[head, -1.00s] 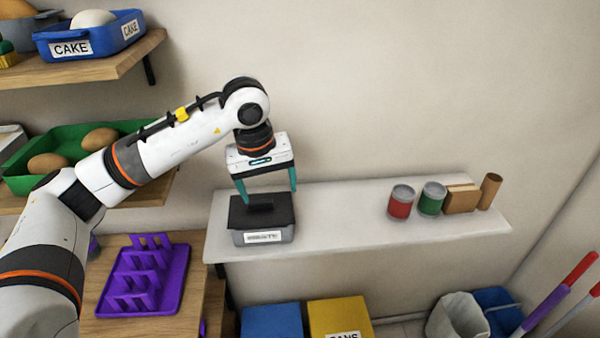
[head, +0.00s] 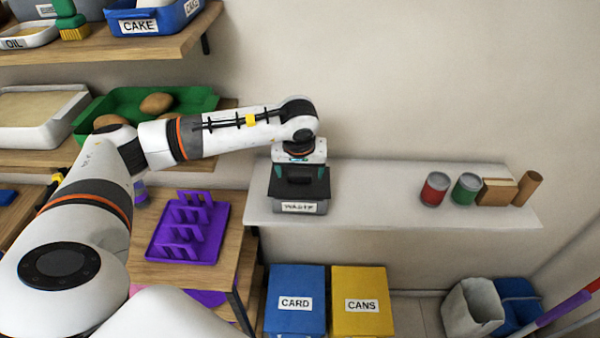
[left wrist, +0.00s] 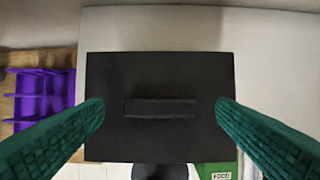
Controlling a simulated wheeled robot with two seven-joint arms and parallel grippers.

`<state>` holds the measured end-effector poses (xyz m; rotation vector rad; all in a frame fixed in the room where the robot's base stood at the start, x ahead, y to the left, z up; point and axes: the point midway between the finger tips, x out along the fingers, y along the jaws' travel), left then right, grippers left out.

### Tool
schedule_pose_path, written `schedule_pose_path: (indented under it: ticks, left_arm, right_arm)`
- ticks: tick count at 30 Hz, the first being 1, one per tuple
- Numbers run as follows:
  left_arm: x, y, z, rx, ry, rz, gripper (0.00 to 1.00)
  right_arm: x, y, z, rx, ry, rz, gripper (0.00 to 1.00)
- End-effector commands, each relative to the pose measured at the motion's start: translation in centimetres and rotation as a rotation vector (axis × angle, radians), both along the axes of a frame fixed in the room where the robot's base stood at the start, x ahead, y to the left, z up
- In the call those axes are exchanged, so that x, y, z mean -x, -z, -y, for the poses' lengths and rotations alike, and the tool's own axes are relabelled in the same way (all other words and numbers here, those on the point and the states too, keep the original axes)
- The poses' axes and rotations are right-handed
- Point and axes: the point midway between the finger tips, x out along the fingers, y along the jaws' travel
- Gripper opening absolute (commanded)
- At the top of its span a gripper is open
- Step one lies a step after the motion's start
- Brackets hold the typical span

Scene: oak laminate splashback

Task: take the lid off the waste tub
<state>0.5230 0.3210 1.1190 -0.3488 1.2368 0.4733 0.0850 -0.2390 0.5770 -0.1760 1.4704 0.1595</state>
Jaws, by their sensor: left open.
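The waste tub (head: 300,208) is grey with a white label and stands at the left end of the white shelf. Its flat black lid (head: 318,190) is on it, with a raised bar handle (head: 300,181) in the middle. In the left wrist view the lid (left wrist: 160,75) fills the centre and its handle (left wrist: 160,108) lies crosswise between the fingers. My left gripper (head: 301,172) points down over the lid. Its teal fingers (left wrist: 160,106) are wide open, one on each side of the handle and apart from it. My right gripper is not in view.
A red can (head: 434,189), a green can (head: 466,188), a brown box (head: 497,192) and a brown tube (head: 527,188) stand at the shelf's right. The white shelf (head: 375,195) is clear between. A purple rack (head: 185,235) is left; blue (head: 295,325) and yellow (head: 360,325) bins stand below.

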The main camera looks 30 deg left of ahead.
Motion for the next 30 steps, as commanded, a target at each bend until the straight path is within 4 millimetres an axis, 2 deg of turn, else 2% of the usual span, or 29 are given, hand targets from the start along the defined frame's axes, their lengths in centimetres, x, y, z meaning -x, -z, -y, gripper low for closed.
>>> schedule_pose_path:
  ticks: [4, 10, 11, 19, 26, 30]
  left_arm:
    - [-0.2, 1.0, -0.1, 0.000, 0.001, -0.001, 0.80]
    - [-0.3, 1.2, -0.1, 0.001, 0.000, 0.000, 0.80]
    - [-0.3, 1.2, -0.2, 0.001, 0.000, 0.000, 0.77]
    - [-0.3, 1.1, -0.2, 0.000, 0.000, 0.000, 0.33]
    - [-0.3, 1.1, -0.2, 0.000, 0.000, 0.001, 0.32]
    - [-0.4, 0.1, -0.2, 0.001, -0.001, 0.005, 0.32]
  right_arm:
    - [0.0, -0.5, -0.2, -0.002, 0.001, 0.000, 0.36]
    - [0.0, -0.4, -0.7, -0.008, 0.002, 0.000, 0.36]
    - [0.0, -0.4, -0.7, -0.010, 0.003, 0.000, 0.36]
    - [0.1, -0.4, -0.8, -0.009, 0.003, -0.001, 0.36]
    - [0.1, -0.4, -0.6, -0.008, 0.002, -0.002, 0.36]
    - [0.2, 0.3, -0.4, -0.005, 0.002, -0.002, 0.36]
